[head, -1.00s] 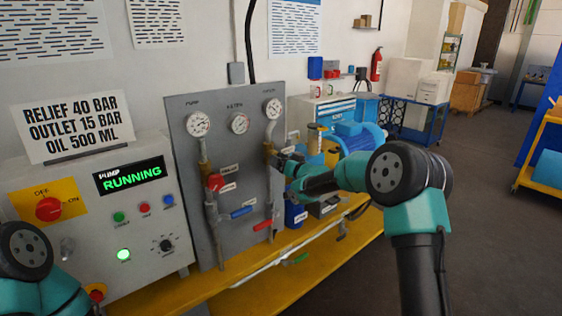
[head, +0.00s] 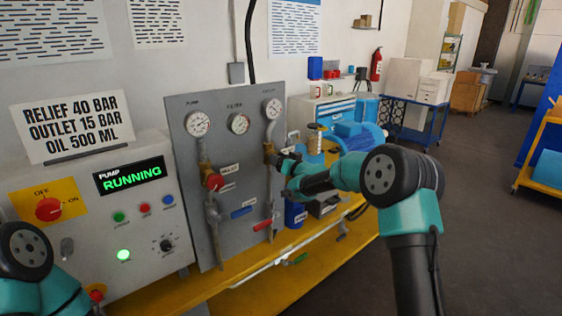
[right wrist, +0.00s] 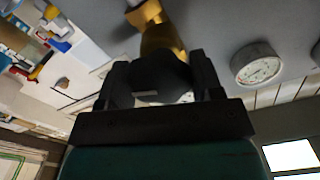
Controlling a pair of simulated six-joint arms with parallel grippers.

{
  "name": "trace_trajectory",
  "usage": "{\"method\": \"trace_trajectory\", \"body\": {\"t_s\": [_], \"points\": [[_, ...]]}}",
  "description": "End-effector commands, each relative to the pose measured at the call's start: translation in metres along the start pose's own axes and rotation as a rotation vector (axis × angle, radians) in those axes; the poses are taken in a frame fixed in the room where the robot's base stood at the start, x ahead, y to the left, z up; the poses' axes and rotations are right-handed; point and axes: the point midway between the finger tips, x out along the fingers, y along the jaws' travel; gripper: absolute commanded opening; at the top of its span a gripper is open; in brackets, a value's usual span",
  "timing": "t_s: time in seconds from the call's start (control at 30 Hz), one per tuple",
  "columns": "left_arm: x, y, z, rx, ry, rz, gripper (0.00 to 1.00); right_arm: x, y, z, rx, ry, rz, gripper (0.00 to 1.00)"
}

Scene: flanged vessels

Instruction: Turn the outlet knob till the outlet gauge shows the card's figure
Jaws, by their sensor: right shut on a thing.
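The card (head: 72,125) on the pump box reads RELIEF 40 BAR, OUTLET 15 BAR, OIL 500 ML. The outlet gauge (head: 272,108) is the rightmost dial on the grey panel; its needle is too small to read. Below it, my right gripper (head: 277,160) is at the brass outlet valve (head: 268,150). In the right wrist view, the gripper (right wrist: 163,78) is shut on the dark outlet knob (right wrist: 150,85), in front of the brass body (right wrist: 160,35). The fingers partly hide the knob. Only part of my left arm shows; its gripper is out of view.
The grey panel (head: 185,240) also carries the pump gauge (head: 198,123), the middle gauge (head: 239,123), a red knob (head: 215,182), a blue lever (head: 241,212) and a red lever (head: 263,225). The pump display (head: 129,175) reads RUNNING. A blue motor (head: 357,137) stands right of the panel.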

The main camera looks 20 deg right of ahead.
Motion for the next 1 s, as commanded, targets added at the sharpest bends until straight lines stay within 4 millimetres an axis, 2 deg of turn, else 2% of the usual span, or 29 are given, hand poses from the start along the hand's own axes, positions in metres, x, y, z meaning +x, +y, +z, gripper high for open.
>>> {"method": "trace_trajectory", "body": {"t_s": [0.17, 0.53, 0.87, 0.9, 1.0], "points": [[0.0, 0.0, 0.0, 0.0, 0.0, 0.0, 0.0, -0.0001, -0.0001, 0.0001, 0.027, 0.0, 0.0, 0.36], [0.0, 0.0, 0.0, 0.0, 0.0, 0.0, 0.0, 0.0, 0.0, 0.0, 0.255, 0.0, 0.0, 0.36], [0.0, 0.0, 0.0, 0.0, 0.0, 0.0, 0.0, 0.0, 0.0, 0.0001, 0.28, 0.0, 0.0, 0.36], [0.0, 0.0, 0.0, 0.0, 0.0, 0.0, 0.0, 0.0, 0.0, 0.0001, 0.28, 0.0, 0.0, 0.61], [0.0, 0.0, 0.0, 0.0, 0.0, 0.0, 0.0, 0.0, 0.0, 0.0, 0.279, 0.0, 0.0, 0.7]]}}
